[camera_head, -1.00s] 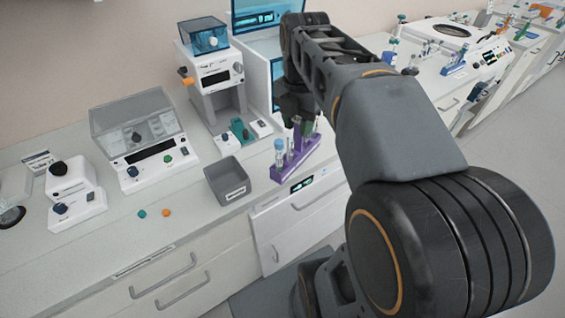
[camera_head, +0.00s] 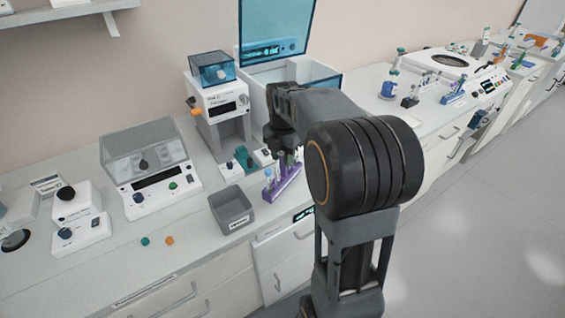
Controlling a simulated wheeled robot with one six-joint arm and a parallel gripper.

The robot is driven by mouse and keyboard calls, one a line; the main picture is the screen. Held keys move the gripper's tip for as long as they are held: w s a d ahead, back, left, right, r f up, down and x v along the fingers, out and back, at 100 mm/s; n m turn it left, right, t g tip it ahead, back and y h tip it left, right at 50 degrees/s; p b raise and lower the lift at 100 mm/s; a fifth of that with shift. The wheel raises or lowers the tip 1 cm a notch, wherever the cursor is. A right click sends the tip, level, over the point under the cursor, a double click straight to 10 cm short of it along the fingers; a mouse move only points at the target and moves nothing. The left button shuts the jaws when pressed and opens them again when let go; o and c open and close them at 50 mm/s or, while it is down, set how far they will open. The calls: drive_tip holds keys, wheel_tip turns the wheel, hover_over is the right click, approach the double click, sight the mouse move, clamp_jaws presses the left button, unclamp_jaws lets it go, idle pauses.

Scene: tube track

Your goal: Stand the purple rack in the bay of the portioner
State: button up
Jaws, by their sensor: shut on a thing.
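The purple rack (camera_head: 286,182) holds several tubes, at least one with a blue cap. It is upright near the front edge of the bench, and I cannot tell whether it touches the surface. My gripper (camera_head: 287,156) is shut on it from above, with the fingers partly hidden by my arm and the tubes. A white machine with a blue hopper and an orange knob, seemingly the portioner (camera_head: 222,103), stands behind and left of the rack. Its open bay (camera_head: 226,140) lies under the head, with a green piece and a white piece at its front.
A grey open bin (camera_head: 232,212) stands left of the rack. A white cabinet with a raised blue lid (camera_head: 275,30) is behind my arm. A clear-lidded device (camera_head: 150,170) is further left.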

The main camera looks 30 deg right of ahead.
sight(282, 174)
drive_tip(key=shift+w+f, duration=0.3)
drive_tip(key=shift+f, duration=0.15)
drive_tip(key=shift+d+f, duration=0.1)
drive_tip(key=shift+f, duration=1.55)
drive_tip(key=o, duration=1)
